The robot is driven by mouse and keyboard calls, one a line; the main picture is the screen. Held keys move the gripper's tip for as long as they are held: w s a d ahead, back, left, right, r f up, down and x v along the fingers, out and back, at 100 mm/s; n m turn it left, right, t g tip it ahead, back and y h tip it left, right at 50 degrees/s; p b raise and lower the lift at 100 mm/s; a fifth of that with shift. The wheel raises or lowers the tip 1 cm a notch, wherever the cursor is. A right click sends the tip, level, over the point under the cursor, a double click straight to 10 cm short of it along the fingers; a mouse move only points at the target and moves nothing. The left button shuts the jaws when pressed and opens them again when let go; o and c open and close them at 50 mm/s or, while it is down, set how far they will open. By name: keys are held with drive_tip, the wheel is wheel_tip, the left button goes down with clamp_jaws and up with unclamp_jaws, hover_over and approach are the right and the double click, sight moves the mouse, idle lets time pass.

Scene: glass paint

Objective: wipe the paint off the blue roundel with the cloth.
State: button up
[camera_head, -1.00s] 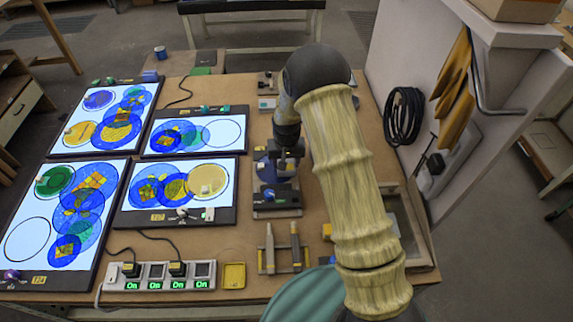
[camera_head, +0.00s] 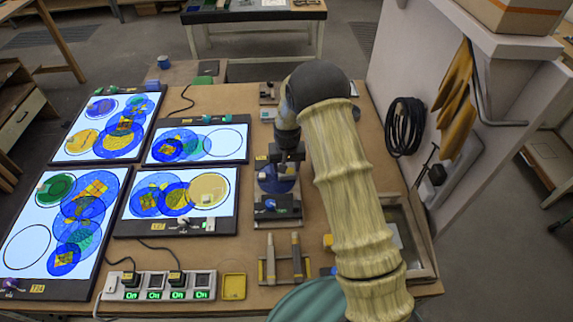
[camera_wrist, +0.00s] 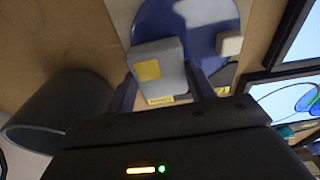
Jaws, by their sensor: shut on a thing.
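The blue roundel (camera_head: 276,180) lies on a stand near the table's middle, partly hidden by my gripper (camera_head: 290,157) and arm. In the wrist view, the blue roundel (camera_wrist: 224,38) fills the top, with a pale patch (camera_wrist: 203,10) on its surface. My gripper (camera_wrist: 158,92) is shut on a light-grey, pad-like thing with a yellow patch, which looks like the cloth (camera_wrist: 172,82). The cloth overlaps the roundel's near edge in the picture; I cannot tell whether they touch.
A small cream block (camera_wrist: 229,44) sits at the roundel's right edge. Several lit panels (camera_head: 30,215) with coloured glass discs fill the table's left. A dark cylinder (camera_wrist: 45,110) stands left of my gripper. A switch strip (camera_head: 160,285) and a tool rack (camera_head: 284,268) lie in front.

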sight(288, 182)
drive_tip(key=shift+s+d+f, duration=0.1)
drive_tip(key=shift+s+f, duration=0.05)
drive_tip(key=shift+s, duration=1.9)
drive_tip(key=shift+w+r+p, duration=0.1)
drive_tip(key=shift+r+p, duration=1.5)
drive_tip(key=shift+r, duration=1)
drive_tip(key=shift+s+a+r+p, duration=0.3)
drive_tip(key=shift+s+a+p, duration=0.05)
drive_tip(key=shift+a+p, duration=0.25)
drive_tip(key=shift+s+a+r+p, duration=0.25)
drive_tip(key=shift+s+a+p, duration=0.1)
drive_tip(key=shift+a+p, duration=0.2)
drive_tip(key=shift+d, duration=0.1)
